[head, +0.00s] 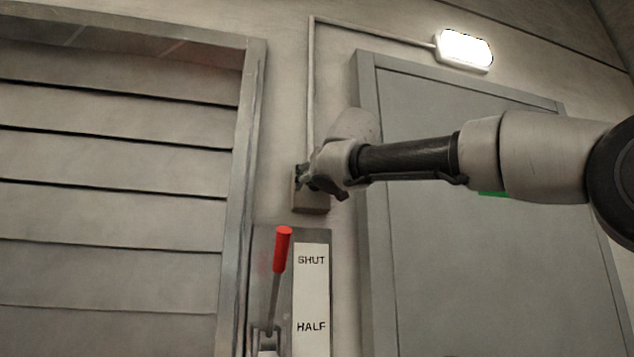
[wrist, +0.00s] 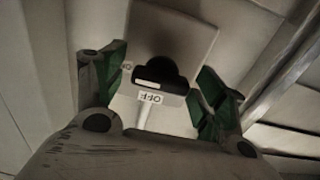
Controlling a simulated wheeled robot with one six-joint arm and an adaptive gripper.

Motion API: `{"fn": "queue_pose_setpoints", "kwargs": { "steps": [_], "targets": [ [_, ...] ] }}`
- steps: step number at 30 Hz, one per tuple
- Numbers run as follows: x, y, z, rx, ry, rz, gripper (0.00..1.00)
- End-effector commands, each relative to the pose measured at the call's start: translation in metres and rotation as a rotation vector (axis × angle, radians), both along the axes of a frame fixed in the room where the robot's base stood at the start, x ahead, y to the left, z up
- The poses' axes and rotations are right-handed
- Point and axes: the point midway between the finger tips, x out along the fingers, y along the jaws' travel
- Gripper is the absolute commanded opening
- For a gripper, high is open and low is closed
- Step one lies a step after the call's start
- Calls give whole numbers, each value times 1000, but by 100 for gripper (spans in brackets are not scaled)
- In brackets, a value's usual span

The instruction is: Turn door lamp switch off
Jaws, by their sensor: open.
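The door lamp (head: 464,49) glows white high on the wall above the grey door's frame. A conduit runs from it to the switch box (head: 313,203) on the wall between the louvre and the door. My gripper (head: 306,177) is at this box and hides its upper part. In the wrist view the pale switch box (wrist: 190,25) carries a dark rounded switch knob (wrist: 160,72) with a white bar, and an upside-down "OFF" label (wrist: 150,98). My gripper (wrist: 162,80) is open, its green-padded fingers on either side of the knob. I cannot tell whether they touch it.
A red-handled lever (head: 281,250) stands just below the switch box, beside a plate (head: 312,290) marked "SHUT" and "HALF". A large louvre (head: 110,190) fills the left. The grey door (head: 470,260) is behind my arm on the right.

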Motion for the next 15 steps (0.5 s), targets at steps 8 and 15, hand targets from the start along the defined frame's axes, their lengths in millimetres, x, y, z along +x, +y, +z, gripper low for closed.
{"fn": "queue_pose_setpoints", "kwargs": {
  "steps": [8,15],
  "targets": [
    [0,0,0,0,0,0,37],
    [0,0,0,-4,0,-1,25]
  ]
}}
